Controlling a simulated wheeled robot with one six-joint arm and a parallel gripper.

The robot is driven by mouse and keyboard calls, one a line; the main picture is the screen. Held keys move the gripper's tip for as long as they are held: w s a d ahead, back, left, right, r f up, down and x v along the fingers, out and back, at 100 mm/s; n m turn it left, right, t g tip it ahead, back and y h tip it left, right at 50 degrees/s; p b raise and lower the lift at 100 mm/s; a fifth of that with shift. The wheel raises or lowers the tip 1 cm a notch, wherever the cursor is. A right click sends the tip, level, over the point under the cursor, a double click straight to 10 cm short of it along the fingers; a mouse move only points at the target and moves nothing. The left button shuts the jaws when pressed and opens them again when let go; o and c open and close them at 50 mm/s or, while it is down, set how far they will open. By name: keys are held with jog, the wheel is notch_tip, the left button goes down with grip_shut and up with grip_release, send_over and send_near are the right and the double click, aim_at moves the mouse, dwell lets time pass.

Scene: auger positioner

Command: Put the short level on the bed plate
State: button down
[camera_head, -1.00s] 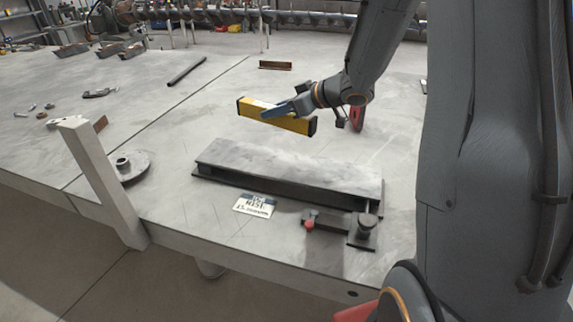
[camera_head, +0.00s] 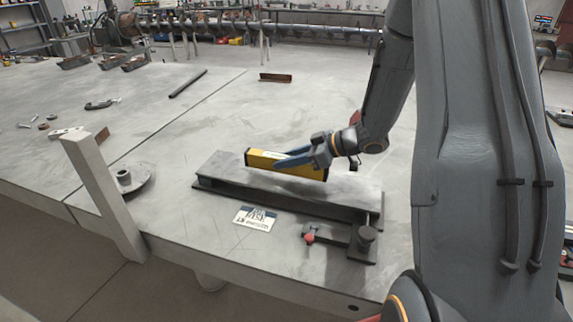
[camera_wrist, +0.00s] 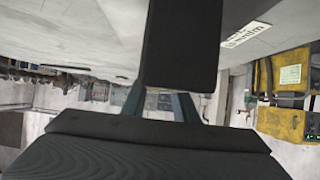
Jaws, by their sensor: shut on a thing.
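The short level (camera_head: 262,160) is a yellow bar with black ends. My gripper (camera_head: 294,160) is shut on it near its middle and holds it roughly level over the bed plate (camera_head: 222,168). The bed plate is a long grey slab on a dark base on the table. Whether the level touches the plate I cannot tell. In the wrist view my gripper's fingers (camera_wrist: 160,106) show behind a large dark shape that hides most of the hold.
A labelled card (camera_head: 255,218) lies in front of the plate. A clamp with a red knob (camera_head: 309,237) sits at its front right. A grey post (camera_head: 100,190) and a round flange (camera_head: 125,182) stand left. The table behind the plate is mostly clear.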

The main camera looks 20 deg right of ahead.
jog(key=shift+f, duration=0.85)
jog(key=shift+f, duration=0.15)
jog(key=c, duration=1.4)
grip_release()
jog(key=b+v, duration=0.1)
jog(key=v, duration=1.1)
